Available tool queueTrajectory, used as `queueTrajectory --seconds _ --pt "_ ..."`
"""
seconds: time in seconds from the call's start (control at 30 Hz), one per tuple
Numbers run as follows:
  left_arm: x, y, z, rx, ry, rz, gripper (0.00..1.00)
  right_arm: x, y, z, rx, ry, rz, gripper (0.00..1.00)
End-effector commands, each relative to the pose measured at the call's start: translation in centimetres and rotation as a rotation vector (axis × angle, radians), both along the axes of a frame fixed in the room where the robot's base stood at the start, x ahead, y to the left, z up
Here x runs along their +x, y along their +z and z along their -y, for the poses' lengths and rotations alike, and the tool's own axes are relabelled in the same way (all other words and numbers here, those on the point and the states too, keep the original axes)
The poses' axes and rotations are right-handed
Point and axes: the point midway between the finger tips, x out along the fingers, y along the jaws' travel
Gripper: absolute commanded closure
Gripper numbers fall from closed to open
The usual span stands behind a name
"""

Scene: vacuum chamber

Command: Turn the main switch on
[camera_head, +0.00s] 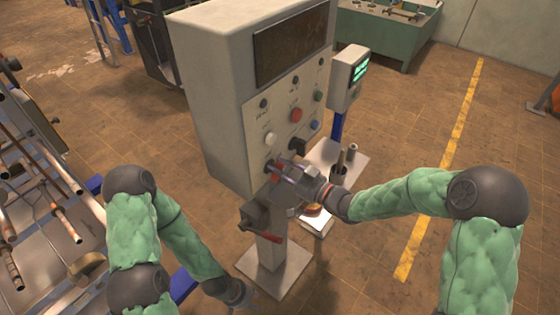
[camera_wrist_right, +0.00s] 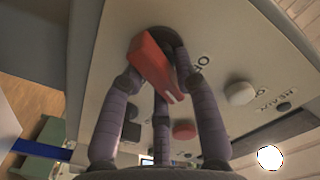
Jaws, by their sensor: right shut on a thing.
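The main switch (camera_wrist_right: 155,65) is a red handle on a dark round base on the cabinet's pale panel, seen in the right wrist view. My right gripper (camera_wrist_right: 160,90) has its purple-grey fingers around the red handle and is shut on it. In the head view my right gripper (camera_head: 285,172) is at the lower left of the control cabinet's panel (camera_head: 283,110) and mostly hides the switch. Lettering beside the handle is only partly legible. My left gripper (camera_head: 240,295) is low at the bottom of the head view, away from the panel; its fingers are unclear.
Several buttons, including a red one (camera_head: 296,115), sit above the switch. A box with a green display (camera_head: 349,75) stands right of the cabinet. A rack of metal rods (camera_head: 50,200) stands at left.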

Motion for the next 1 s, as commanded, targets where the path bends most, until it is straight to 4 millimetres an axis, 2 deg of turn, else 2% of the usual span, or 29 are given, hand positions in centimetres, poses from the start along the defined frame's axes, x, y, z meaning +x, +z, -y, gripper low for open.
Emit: queueTrajectory --seconds 0.03,0.5,1.0 --pt "0.0 1.0 0.0 0.000 0.000 0.000 0.60 0.1 0.4 0.1 0.028 -0.002 -0.036 1.00" --pt "0.0 5.6 0.0 0.000 0.000 0.000 0.60 0.2 0.0 0.2 0.290 -0.002 -0.397 1.00" --pt "0.0 9.0 0.0 0.000 0.000 0.000 0.60 0.2 -0.6 0.1 0.537 -0.003 -0.733 1.00"
